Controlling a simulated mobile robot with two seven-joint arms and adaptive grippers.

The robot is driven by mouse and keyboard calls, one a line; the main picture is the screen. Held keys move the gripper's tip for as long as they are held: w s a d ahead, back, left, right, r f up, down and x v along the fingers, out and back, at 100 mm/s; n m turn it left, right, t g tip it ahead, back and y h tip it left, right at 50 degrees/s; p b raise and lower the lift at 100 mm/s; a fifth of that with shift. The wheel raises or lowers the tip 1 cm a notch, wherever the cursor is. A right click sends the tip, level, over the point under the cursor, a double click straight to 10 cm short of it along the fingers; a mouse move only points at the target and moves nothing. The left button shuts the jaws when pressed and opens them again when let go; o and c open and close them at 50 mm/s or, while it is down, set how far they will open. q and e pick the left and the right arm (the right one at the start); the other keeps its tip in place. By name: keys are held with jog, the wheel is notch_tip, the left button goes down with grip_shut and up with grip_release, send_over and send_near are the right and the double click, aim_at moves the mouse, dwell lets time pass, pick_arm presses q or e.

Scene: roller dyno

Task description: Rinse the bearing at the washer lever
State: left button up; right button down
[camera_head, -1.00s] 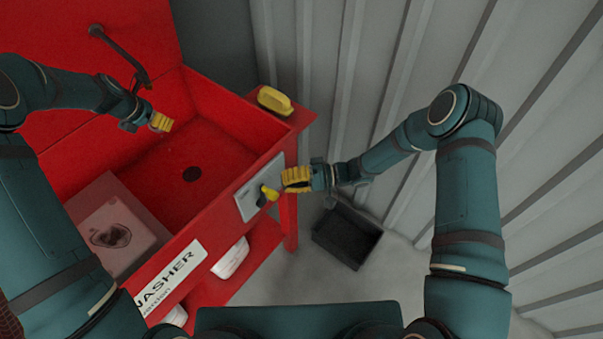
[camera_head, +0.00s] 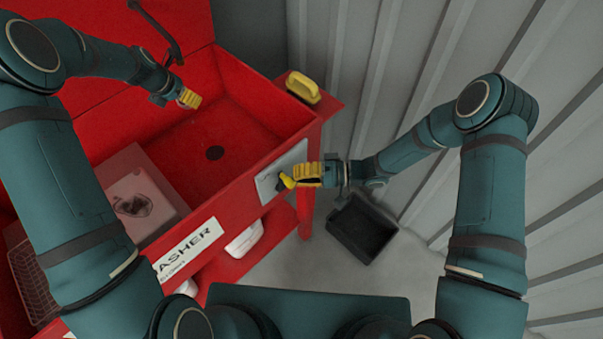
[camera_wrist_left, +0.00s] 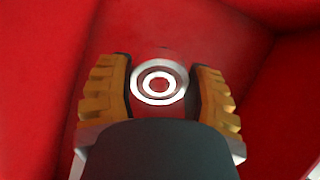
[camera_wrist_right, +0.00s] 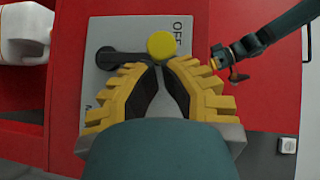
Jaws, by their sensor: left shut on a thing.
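The bearing is a silver ring with a red-looking centre (camera_wrist_left: 159,84) in the left wrist view. My left gripper (camera_head: 190,99) is shut on it, above the red washer basin (camera_head: 185,165). In the head view the bearing is mostly hidden by the fingers. The washer lever (camera_wrist_right: 125,57) is a dark handle with a yellow knob (camera_wrist_right: 161,45) on a grey plate (camera_wrist_right: 100,80) marked OFF. My right gripper (camera_head: 300,176) is at the lever, fingertips together just beside the knob. I cannot tell whether they touch it. Nothing shows between its fingers.
A dark spout (camera_head: 158,30) reaches over the basin's back left. A yellow-handled object (camera_head: 303,88) sits on the right ledge. A black bin (camera_head: 362,230) stands on the floor near the corrugated wall (camera_head: 400,60).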

jog(key=shift+w+d+r, duration=0.1)
jog(key=shift+w+d, duration=0.15)
jog(key=shift+w, duration=0.05)
jog(key=w+d+r, duration=0.2)
jog(key=w+d, duration=0.1)
jog(key=d, duration=0.9)
jog(key=shift+r, duration=0.15)
